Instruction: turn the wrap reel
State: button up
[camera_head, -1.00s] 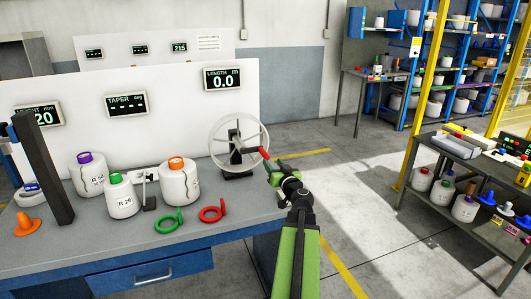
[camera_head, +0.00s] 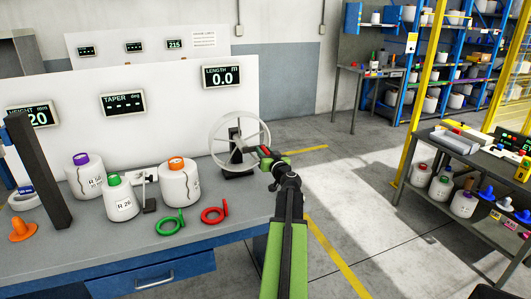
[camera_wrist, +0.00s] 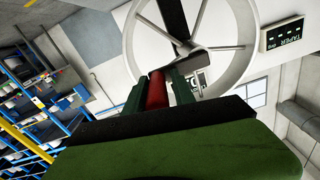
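The wrap reel is a white spoked wheel (camera_head: 262,133) on a black stand (camera_head: 238,172) at the right end of the bench. Its crank has a red handle (camera_head: 265,150), mostly hidden by my gripper in the head view. My gripper (camera_head: 268,157) is at the handle. In the wrist view the red handle (camera_wrist: 157,88) lies between my two dark green fingers, with the white wheel (camera_wrist: 128,45) beyond. The fingers are close on both sides of the handle; I cannot tell whether they press on it. The length display (camera_head: 222,76) reads 0.0.
White bobbins with purple, green and orange tops (camera_head: 178,183) stand on the bench left of the reel. A shelf cart (camera_head: 465,170) stands at the right; open floor lies between.

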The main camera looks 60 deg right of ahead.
jog(key=shift+s+d, duration=0.1)
grip_shut()
dwell(1.0)
